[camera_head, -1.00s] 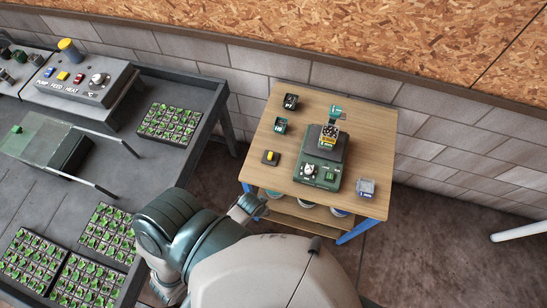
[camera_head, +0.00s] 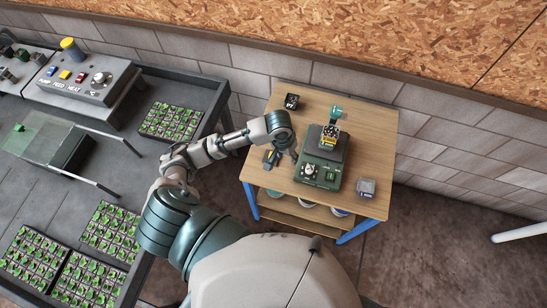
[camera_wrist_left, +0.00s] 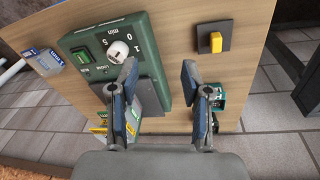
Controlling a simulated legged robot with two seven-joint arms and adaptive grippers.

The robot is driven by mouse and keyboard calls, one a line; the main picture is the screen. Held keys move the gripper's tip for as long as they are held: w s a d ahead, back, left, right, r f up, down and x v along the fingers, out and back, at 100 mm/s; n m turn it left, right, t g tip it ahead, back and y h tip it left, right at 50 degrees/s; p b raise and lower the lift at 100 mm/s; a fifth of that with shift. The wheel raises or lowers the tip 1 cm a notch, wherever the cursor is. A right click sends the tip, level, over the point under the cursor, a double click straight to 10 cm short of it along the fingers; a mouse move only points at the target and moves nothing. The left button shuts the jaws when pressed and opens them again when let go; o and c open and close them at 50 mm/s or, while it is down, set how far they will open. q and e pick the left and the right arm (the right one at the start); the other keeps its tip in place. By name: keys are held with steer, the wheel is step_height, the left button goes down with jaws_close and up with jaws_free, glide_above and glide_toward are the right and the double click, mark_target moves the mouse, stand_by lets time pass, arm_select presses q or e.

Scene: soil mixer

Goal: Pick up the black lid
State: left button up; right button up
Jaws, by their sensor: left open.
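The black lid is a small flat black square (camera_wrist_left: 220,42) with a yellow block handle on top. It lies on the wooden table, toward the table's left edge in the head view (camera_head: 272,160), where my gripper partly covers it. In the wrist view it lies at the top right, beyond and to the right of my fingers. My left gripper (camera_head: 282,153) hangs over the left part of the table. In the wrist view its two fingers (camera_wrist_left: 158,72) are apart with nothing between them. My right gripper is not in view.
A green machine (camera_head: 319,172) with a dial and grey top stands right of the gripper, carrying a yellow-marked container (camera_head: 328,136). A small dark box (camera_head: 291,101) sits at the back, and a grey-blue box (camera_head: 366,187) at the right. A green-labelled box (camera_wrist_left: 208,112) is near my right finger.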

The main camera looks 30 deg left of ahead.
arm_select(q)
steer(key=w+a+r+n+y, duration=0.1)
steer(key=w+a+r+n, duration=0.1)
steer(key=w+a+r, duration=0.3)
steer(key=n+g, duration=0.1)
glide_above(271, 154)
step_height(271, 154, down, 5)
steer(key=f, duration=0.4)
steer(key=d+f, duration=0.1)
steer(key=f, duration=0.1)
steer(key=shift+w, duration=0.15)
steer(key=shift+f, duration=0.25)
steer(key=shift+a+f, duration=0.1)
steer(key=shift+f, duration=0.25)
steer(key=f, duration=0.2)
steer(key=a+f, duration=0.1)
steer(key=f, duration=0.1)
steer(key=shift+a+f, duration=0.15)
steer(key=shift+f, duration=0.3)
steer(key=shift+d, duration=0.5)
steer(key=c, duration=0.8)
jaws_close()
steer(key=shift+a, duration=0.2)
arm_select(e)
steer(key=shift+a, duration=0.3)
